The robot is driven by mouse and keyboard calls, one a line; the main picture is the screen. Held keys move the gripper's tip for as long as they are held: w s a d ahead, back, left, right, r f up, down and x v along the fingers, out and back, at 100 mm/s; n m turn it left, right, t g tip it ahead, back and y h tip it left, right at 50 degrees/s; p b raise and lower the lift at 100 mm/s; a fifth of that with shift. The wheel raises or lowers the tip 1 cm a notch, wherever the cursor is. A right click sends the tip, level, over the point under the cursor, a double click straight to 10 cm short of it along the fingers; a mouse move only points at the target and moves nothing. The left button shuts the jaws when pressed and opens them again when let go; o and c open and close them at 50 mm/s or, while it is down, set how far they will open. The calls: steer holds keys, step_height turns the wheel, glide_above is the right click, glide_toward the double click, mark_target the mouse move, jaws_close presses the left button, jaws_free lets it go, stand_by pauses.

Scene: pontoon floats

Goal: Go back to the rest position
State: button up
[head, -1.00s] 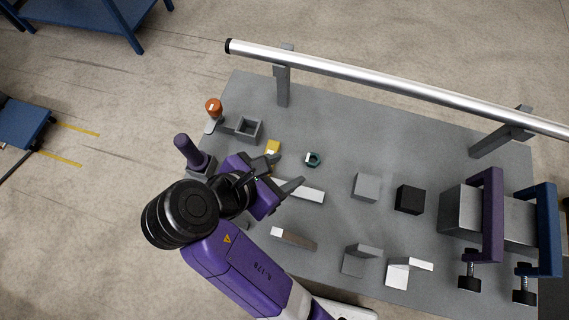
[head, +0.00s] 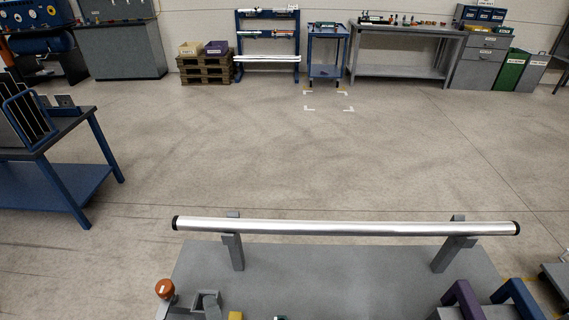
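My gripper is outside the head view, so whether it is open or shut does not show. The grey work table (head: 330,273) fills the bottom of the view, with only its far part visible. A long silver pipe (head: 340,228) with black ends lies level on two grey supports along the table's far edge. An orange knob (head: 165,288), a small grey open box (head: 207,303) and a yellow block (head: 235,316) stand at the near left. The rest of the tabletop is cut off below.
A blue bench (head: 60,180) with a rack stands at left. Purple (head: 464,298) and blue (head: 520,298) clamps rise at the lower right. Shelves, a blue cart (head: 327,52), a long workbench (head: 405,48) and bins line the back wall. The concrete floor between is open.

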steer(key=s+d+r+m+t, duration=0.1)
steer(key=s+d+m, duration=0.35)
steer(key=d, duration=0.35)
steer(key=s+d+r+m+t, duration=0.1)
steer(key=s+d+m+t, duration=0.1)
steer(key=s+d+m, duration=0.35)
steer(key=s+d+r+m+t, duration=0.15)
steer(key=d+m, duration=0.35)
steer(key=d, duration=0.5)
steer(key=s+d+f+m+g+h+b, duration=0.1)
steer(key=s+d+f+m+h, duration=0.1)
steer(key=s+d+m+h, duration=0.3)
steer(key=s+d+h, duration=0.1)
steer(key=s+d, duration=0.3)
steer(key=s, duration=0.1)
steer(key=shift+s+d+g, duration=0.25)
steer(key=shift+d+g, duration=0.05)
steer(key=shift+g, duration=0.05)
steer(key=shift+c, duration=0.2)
